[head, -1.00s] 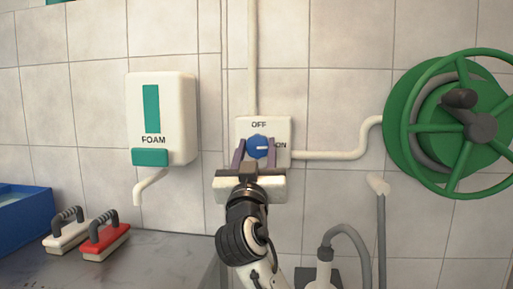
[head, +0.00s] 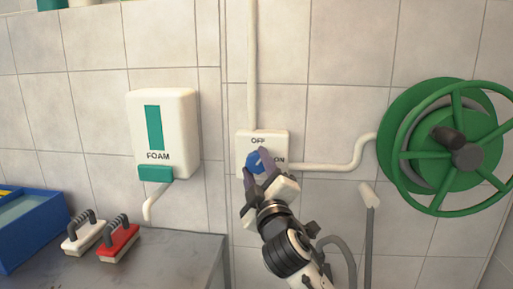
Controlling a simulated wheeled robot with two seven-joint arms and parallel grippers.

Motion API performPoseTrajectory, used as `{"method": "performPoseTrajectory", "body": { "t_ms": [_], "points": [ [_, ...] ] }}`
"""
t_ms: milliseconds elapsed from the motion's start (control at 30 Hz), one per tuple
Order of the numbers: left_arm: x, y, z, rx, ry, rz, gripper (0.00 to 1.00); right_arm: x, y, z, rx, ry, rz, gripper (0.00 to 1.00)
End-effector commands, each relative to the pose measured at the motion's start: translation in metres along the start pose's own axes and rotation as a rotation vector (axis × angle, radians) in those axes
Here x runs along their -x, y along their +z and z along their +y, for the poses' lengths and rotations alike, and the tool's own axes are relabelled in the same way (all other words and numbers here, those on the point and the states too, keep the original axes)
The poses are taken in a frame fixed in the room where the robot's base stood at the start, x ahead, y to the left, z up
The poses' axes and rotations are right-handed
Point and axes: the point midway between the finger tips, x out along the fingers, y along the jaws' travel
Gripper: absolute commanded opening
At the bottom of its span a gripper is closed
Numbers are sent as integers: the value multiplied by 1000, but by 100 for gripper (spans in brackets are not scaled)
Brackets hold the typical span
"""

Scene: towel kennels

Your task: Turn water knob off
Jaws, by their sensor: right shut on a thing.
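The blue water knob (head: 254,162) sits on a white wall box (head: 246,141) marked OFF above and ON at its right. My right gripper (head: 257,163) comes from below and is shut on the knob, with one purple finger at its upper right and the other at its lower left. The gripper is tilted. The fingers partly cover the knob, and I cannot clearly tell where its white mark points. My left gripper is out of view.
A white FOAM dispenser (head: 165,115) hangs left of the box. A green hose reel (head: 391,140) is on the right. A red brush (head: 118,243), a white brush (head: 84,237) and a blue bin (head: 35,232) are at lower left on a grey counter (head: 185,265).

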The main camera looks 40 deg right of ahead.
Motion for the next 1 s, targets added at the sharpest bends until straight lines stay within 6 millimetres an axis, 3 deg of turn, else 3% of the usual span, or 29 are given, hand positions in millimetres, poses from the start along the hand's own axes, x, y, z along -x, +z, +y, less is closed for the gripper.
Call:
{"method": "performPoseTrajectory", "body": {
  "t_ms": [100,300,633,1000],
  "points": [
    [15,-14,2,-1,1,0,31,-1,-2,4,105,-46,0,20],
    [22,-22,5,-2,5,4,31,0,-1,1,273,-114,1,20],
    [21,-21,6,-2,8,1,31,0,0,0,484,-201,1,20],
    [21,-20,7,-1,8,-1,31,0,0,0,581,-243,0,20]
  ]
}}
